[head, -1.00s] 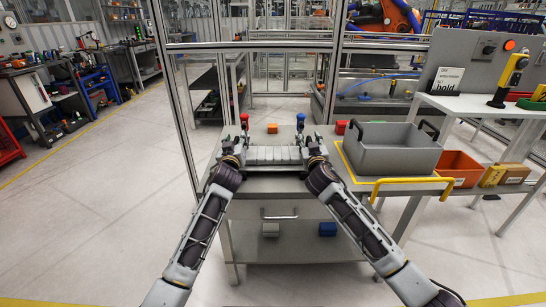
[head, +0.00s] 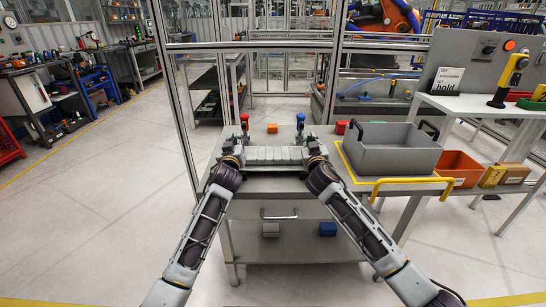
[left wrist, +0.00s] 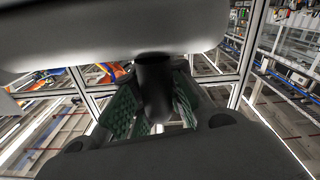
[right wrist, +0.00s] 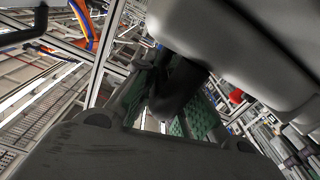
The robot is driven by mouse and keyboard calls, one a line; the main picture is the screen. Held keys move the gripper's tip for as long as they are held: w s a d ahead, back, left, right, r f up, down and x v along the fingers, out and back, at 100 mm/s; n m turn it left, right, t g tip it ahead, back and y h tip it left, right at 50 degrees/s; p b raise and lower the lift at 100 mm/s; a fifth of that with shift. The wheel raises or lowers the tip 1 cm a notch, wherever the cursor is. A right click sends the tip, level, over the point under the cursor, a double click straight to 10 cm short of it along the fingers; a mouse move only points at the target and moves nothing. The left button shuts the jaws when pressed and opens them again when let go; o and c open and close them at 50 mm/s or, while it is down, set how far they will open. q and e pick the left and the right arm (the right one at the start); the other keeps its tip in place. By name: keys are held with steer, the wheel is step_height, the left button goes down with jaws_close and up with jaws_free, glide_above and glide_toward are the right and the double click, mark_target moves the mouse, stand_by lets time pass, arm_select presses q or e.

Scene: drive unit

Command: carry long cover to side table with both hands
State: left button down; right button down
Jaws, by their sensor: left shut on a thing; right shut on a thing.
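The long cover (head: 274,155) is a grey ribbed piece that lies crosswise in front of me in the head view, over the grey table (head: 272,185). My left gripper (head: 238,150) is at its left end and my right gripper (head: 312,150) is at its right end. In the left wrist view, green-padded fingers are shut around a dark post or grip (left wrist: 153,85). In the right wrist view, similar fingers hold another dark grip (right wrist: 180,88). The cover looks about level. Whether its underside touches anything is hidden.
A red-topped post (head: 244,121) and a blue-topped post (head: 300,121) stand just behind the cover. An orange block (head: 272,128) and a red block (head: 341,127) lie behind. A large grey bin (head: 392,158) stands close at right, with a yellow rail (head: 412,181) before it.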

arm_select(q)
steer(key=shift+r, duration=0.25)
steer(key=shift+r+p, duration=0.2)
steer(key=shift+p, duration=0.1)
arm_select(e)
steer(key=shift+r, duration=0.2)
